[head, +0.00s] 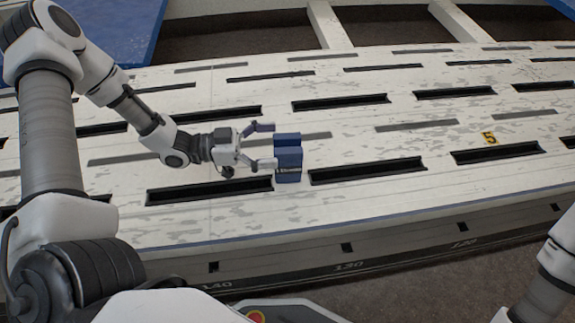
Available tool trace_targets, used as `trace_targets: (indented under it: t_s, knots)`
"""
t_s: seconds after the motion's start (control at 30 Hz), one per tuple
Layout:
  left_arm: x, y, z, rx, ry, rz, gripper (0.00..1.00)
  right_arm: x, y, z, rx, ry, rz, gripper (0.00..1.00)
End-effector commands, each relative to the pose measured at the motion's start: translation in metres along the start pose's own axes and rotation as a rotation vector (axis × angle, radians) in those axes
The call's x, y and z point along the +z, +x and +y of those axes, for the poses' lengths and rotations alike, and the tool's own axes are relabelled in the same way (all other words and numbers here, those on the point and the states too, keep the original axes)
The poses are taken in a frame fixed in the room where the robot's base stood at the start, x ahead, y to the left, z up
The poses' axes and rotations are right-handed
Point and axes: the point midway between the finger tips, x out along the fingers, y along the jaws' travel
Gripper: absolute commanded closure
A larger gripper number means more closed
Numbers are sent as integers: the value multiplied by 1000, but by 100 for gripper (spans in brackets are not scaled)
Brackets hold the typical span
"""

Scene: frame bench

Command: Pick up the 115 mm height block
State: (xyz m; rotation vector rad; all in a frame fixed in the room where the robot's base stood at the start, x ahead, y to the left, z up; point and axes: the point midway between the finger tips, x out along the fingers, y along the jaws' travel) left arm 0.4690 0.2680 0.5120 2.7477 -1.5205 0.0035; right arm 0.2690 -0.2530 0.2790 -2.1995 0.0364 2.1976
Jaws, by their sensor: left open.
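A small dark blue block (288,163) stands upright on the pale slotted bench top, close to the near edge. It has a lighter label band low on its front, too small to read. My left gripper (268,145) reaches in from the left with its fingers open. Its fingertips are close to the block's left side, one towards the far side and one towards the near side. I cannot tell whether a fingertip touches it. My right gripper is out of view; only part of my right arm shows at the lower right.
The worn white bench (350,215) has rows of long dark slots. A yellow number 5 (489,138) is marked at the right. A blue panel (115,30) lies at the back left.

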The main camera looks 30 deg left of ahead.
Motion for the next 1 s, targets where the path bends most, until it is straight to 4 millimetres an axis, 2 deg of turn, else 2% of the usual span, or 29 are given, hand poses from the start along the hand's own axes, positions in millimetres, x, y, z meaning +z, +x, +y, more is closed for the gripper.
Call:
trace_targets:
  t_s: [0.03,0.2,0.43,0.57,0.6,0.67,0.7,1.0]
  knots:
    - [8,12,1,7,2,-3,4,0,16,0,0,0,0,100]
    - [4,35,1,4,1,-1,4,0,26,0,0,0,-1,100]
    - [0,37,0,-1,0,-1,4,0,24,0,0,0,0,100]
    - [0,37,0,0,0,-1,50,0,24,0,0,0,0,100]
    - [0,37,0,0,0,-1,64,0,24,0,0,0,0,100]
    - [0,37,0,0,0,-1,86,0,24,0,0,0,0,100]
    - [0,37,0,0,0,-1,100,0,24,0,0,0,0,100]
    - [-2,37,0,0,1,1,100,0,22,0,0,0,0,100]
